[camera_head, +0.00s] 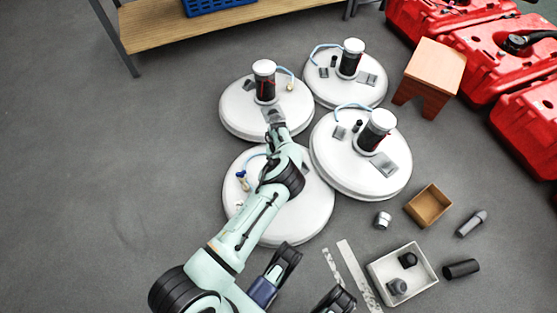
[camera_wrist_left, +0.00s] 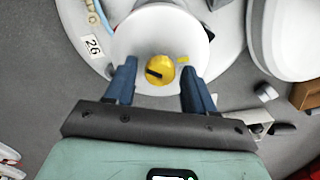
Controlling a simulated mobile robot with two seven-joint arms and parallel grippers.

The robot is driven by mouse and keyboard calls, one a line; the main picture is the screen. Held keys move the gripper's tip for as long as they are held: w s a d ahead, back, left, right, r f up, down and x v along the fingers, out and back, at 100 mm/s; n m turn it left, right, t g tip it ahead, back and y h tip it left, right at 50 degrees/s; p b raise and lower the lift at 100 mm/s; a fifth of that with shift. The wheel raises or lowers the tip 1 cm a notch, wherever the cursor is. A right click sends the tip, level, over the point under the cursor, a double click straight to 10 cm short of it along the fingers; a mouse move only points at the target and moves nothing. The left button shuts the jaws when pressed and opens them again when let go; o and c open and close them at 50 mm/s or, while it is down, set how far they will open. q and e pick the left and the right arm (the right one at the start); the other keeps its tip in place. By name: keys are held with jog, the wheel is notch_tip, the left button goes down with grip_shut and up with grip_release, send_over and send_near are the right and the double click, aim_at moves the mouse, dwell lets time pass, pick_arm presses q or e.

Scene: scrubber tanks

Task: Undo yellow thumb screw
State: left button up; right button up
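The yellow thumb screw (camera_wrist_left: 160,70) sits on a round white cap in the left wrist view, with a dark bar across its head. My left gripper (camera_wrist_left: 159,76) is open, with one blue-grey finger on each side of the screw and gaps between them. How far the fingertips are above the cap I cannot tell. In the head view my left arm reaches over the near white tank (camera_head: 235,205) and hides its middle; the screw does not show there.
Three other white tanks stand close by: far left (camera_head: 235,115), far right (camera_head: 375,95) and right (camera_head: 335,175), each with a dark canister. A grey tray (camera_head: 376,277), a small brown box (camera_head: 428,205) and loose parts lie at lower right. The floor at left is clear.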

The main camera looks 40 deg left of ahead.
pick_arm(q)
jog(key=shift+a+r, duration=0.1)
jog(key=shift+r, duration=0.05)
jog(key=shift+w+r, duration=0.1)
jog(key=shift+r, duration=0.35)
notch_tip(320, 180, up, 12)
jog(key=p, duration=0.3)
jog(key=shift+r, duration=0.2)
pick_arm(e)
jog(key=w+r+t, duration=0.2)
jog(key=w+r, duration=0.1)
jog(key=w, duration=0.3)
jog(key=shift+a+r, duration=0.15)
jog(key=shift+a, duration=0.2)
pick_arm(q)
jog(key=shift+f, duration=0.1)
